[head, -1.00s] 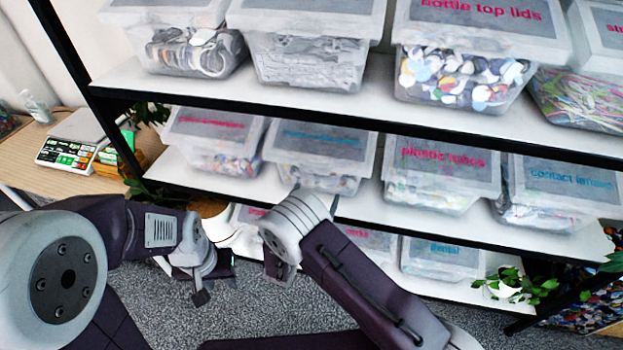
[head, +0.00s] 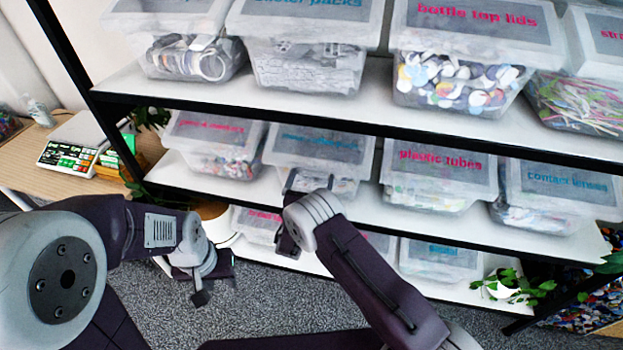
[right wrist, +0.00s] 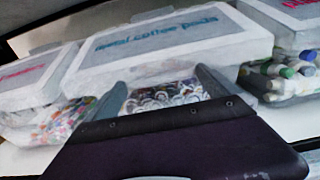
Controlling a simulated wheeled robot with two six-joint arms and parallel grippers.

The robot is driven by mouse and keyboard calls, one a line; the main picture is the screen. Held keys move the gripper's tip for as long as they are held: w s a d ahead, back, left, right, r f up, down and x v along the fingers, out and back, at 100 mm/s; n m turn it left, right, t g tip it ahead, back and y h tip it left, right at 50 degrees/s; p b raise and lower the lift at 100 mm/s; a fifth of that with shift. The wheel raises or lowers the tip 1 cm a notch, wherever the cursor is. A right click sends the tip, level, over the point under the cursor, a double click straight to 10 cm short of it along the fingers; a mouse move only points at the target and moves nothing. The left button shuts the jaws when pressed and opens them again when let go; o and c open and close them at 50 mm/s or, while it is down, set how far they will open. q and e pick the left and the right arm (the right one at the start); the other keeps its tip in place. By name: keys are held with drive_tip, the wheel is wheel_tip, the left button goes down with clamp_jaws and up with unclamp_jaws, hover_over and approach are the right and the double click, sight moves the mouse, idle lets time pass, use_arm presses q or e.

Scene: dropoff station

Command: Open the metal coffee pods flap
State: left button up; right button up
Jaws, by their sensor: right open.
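The metal coffee pods bin is a clear box on the middle shelf, with its pale, grey-panelled flap (head: 318,147) closed on top in the head view. In the right wrist view, the flap (right wrist: 170,42) with blue lettering is just beyond my fingers, and coffee pods (right wrist: 165,96) show through the bin's front. My right gripper (head: 309,180) is open and empty at the bin's lower front; its two fingers (right wrist: 160,92) spread below the flap's front edge. Contact cannot be told. My left gripper (head: 201,291) hangs low at the left, away from the bin, its jaw state unclear.
A plastic tubes bin (head: 440,175) stands to the right and another lidded bin (head: 212,135) to the left. The upper shelf (head: 375,103) overhangs the middle row. A lower row of bins (head: 440,262) sits beneath. Grey floor is open at front left.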

drive_tip(key=c, duration=1.8)
wheel_tip(320, 180, up, 14)
drive_tip(key=s+g+y+p, duration=0.1)
drive_tip(key=g+p, duration=0.4)
drive_tip(key=p, duration=0.7)
drive_tip(key=shift+s+a+f+y+p, duration=0.2)
drive_tip(key=shift+a+y+p, duration=0.05)
drive_tip(key=shift+y+p, duration=0.15)
drive_tip(key=o, duration=1.8)
drive_tip(key=shift+s, duration=0.1)
